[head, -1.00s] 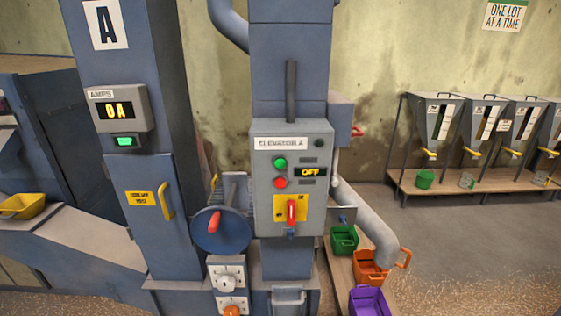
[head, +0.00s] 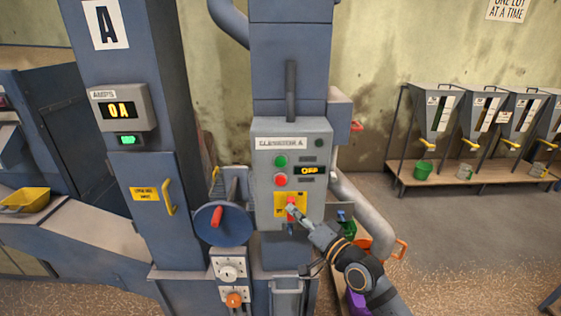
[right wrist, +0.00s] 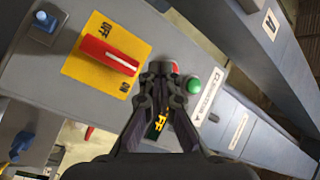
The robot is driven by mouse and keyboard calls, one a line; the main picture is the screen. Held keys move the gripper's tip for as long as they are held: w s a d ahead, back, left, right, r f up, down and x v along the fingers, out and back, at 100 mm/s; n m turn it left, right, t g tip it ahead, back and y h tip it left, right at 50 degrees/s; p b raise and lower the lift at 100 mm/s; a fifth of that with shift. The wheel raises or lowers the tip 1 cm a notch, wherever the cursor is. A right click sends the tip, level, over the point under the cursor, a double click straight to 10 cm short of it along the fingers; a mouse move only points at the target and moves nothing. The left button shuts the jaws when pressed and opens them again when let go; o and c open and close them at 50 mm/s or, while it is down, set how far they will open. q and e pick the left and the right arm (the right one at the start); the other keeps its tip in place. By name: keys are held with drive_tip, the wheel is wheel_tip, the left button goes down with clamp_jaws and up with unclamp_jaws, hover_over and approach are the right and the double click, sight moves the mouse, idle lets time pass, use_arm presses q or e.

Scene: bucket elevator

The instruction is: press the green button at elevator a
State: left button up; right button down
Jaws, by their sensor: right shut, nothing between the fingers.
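The green button (head: 281,160) is on the grey control box (head: 262,205) labelled for elevator A, above a red button (head: 280,180). My right gripper (head: 291,208) is shut and empty. In the head view it overlaps the red switch handle on the yellow plate, below the buttons. In the right wrist view the green button (right wrist: 193,83) lies just right of the shut fingertips (right wrist: 160,70), and the red button is partly hidden behind them. A gap to the panel cannot be judged exactly. My left gripper is out of view.
The red switch handle (right wrist: 108,55) sits on a yellow OFF/ON plate beside the fingers. A display (head: 311,170) reads OFF. A blue handwheel (head: 222,225) stands left of the box. A grey pipe (head: 362,212) and coloured buckets are at its right.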

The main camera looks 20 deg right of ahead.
sight(281, 162)
drive_tip(key=s+a+r+y, duration=0.2)
drive_tip(key=s+a+r, duration=0.2)
drive_tip(key=r, duration=0.6)
drive_tip(key=shift+n+t+y, duration=0.3)
drive_tip(key=shift+n+y, duration=0.1)
drive_tip(key=shift+w, duration=0.1)
drive_tip(key=shift+w+d+b, duration=0.4)
drive_tip(key=shift+w+b, duration=0.25)
drive_tip(key=shift+w, duration=0.75)
drive_tip(key=shift+w+d+b, duration=0.35)
drive_tip(key=shift+w+b, duration=0.3)
drive_tip(key=shift+w, duration=0.8)
drive_tip(key=shift+w+d+b, duration=0.4)
drive_tip(key=shift+w+b, duration=0.25)
drive_tip(key=shift+w, duration=0.75)
drive_tip(key=shift+w+d, duration=0.1)
drive_tip(key=shift+w, duration=0.3)
